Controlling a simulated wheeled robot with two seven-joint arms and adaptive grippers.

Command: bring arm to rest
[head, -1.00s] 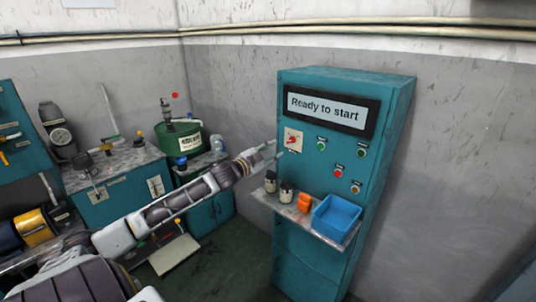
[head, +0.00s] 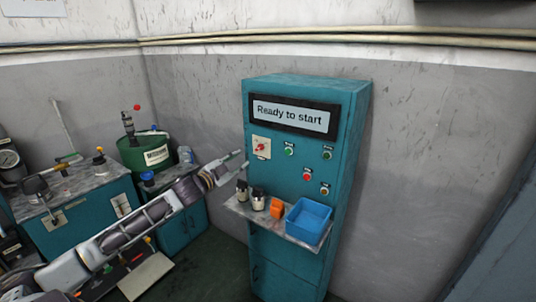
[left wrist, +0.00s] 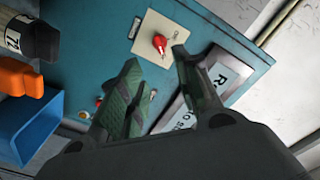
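My left gripper (head: 240,161) is open and empty, in front of the upper left side of the teal control cabinet (head: 355,150). A red rotary switch (head: 260,147) on a cream plate is just right of its fingertips in the head view. In the left wrist view the two fingers of the left gripper (left wrist: 154,60) are spread apart, and the red switch (left wrist: 160,43) shows between and beyond them. They look apart from it. The cabinet display (head: 290,114) reads "Ready to start". My right gripper is in neither view.
A shelf (head: 243,207) on the cabinet front holds two dark-and-pale bottles (head: 258,199), an orange object (head: 277,208) and a blue bin (head: 309,219), below the left gripper. A green drum (head: 130,153) and a cluttered workbench (head: 75,235) stand left. Floor shows between bench and cabinet.

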